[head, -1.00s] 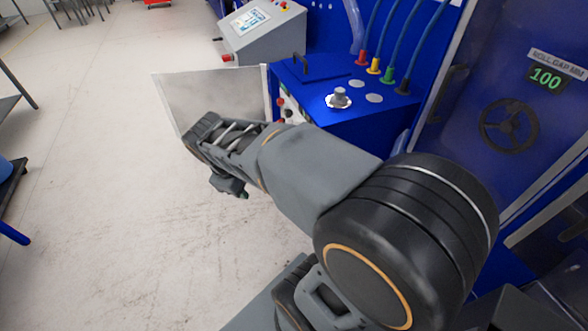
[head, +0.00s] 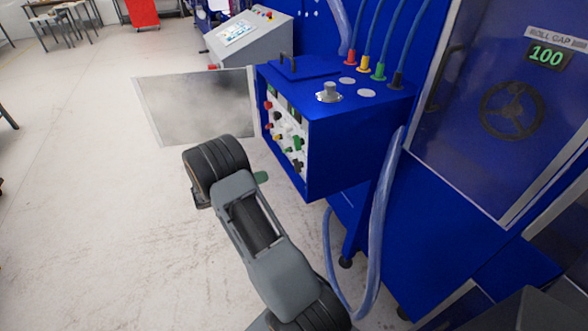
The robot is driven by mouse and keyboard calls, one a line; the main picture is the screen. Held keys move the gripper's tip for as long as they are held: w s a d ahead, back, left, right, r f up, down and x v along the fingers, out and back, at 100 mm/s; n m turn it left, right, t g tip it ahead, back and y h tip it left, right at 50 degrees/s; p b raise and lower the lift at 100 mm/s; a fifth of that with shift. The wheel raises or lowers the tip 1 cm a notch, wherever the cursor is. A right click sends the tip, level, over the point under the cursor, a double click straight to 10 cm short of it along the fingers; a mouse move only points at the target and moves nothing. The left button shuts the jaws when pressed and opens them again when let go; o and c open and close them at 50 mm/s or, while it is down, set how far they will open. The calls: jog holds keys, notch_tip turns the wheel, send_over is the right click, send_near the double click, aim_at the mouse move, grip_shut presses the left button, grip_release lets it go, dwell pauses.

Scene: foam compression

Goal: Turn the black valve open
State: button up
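The blue cabinet (head: 345,150) stands right of my arm with its front panel open to view. Small valves in red, black, white and green sit in rows on that panel. A dark handle (head: 297,165) shows low on it and another dark one (head: 277,117) higher up; they are too small to tell which is the black valve or how it is turned. My gripper (head: 262,177) is mostly hidden behind my wrist; only a small greenish part shows, left of the panel and apart from it in the picture. Its fingers cannot be made out.
An open grey door (head: 195,105) reaches left from the cabinet. Red, yellow, green and black hose fittings (head: 362,64) stand on its top. A clear hose (head: 382,215) hangs at its right. A grey console (head: 250,38) stands behind.

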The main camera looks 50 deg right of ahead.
aim_at(294, 164)
jog(key=p+x, duration=0.1)
jog(key=x, duration=1.1)
jog(key=shift+s+d+r, duration=0.1)
jog(key=shift+d, duration=0.1)
grip_shut()
